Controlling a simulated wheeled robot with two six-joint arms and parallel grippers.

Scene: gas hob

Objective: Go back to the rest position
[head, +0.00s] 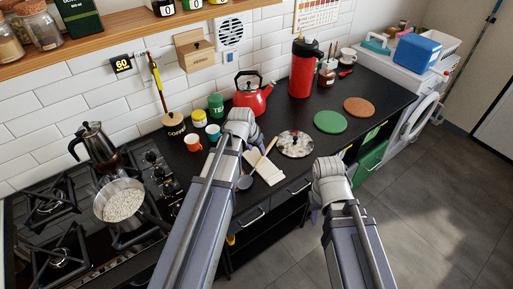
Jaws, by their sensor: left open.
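My left arm reaches forward over the dark counter (300,175), with its gripper (241,120) in front of the red kettle (254,98). The left gripper is open and I see nothing held in it; the picture does not show whether it touches the kettle. My right arm comes up from the bottom, with its gripper (328,172) near the counter's front edge, to the right of the shiny round lid (295,144). Its fingers are small and turned away, so I cannot tell whether they are open or shut.
A gas hob at the left holds a moka pot (96,143) and a pan of white contents (124,205). Mugs and jars stand beside the left gripper. A red flask (302,68), green mat (330,121) and brown mat (358,107) lie further right. The floor (440,200) is clear.

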